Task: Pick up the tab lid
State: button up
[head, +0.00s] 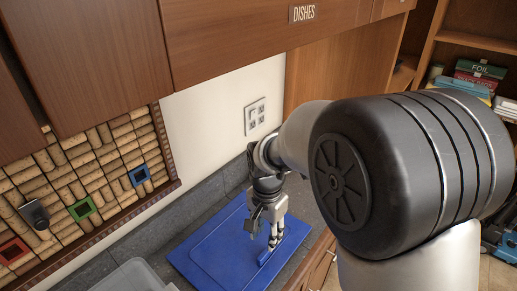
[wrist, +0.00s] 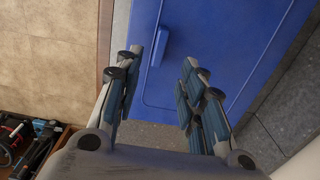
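The tab lid is a flat blue rectangular lid (head: 208,250) lying on the grey counter. It also fills the upper middle of the wrist view (wrist: 225,35). Its raised blue tab (wrist: 159,46) stands near one edge; part of it shows beside my fingers in the head view. My gripper (head: 275,238) points down over the tab's side of the lid. In the wrist view my gripper (wrist: 161,58) is open, with nothing between the fingers. The tab appears beyond the gap, closer to the left finger. I cannot tell how high the fingertips are above the lid.
A translucent container (head: 130,276) stands on the counter at the lower left. The wall and a cork board (head: 95,180) rise behind the counter. Cabinets (head: 255,35) hang above. The counter's wooden front edge (head: 314,260) runs close to the lid.

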aim_at(266, 254)
notch_tip(266, 254, down, 4)
jog(key=shift+b, duration=0.45)
jog(key=f, duration=0.1)
jog(key=f+b, duration=0.1)
jog(key=f, duration=0.1)
jog(key=f+b, duration=0.1)
jog(key=f, duration=0.1)
jog(key=shift+s+d+f, duration=0.1)
jog(key=shift+s+d, duration=0.1)
jog(key=shift+s, duration=0.15)
grip_shut()
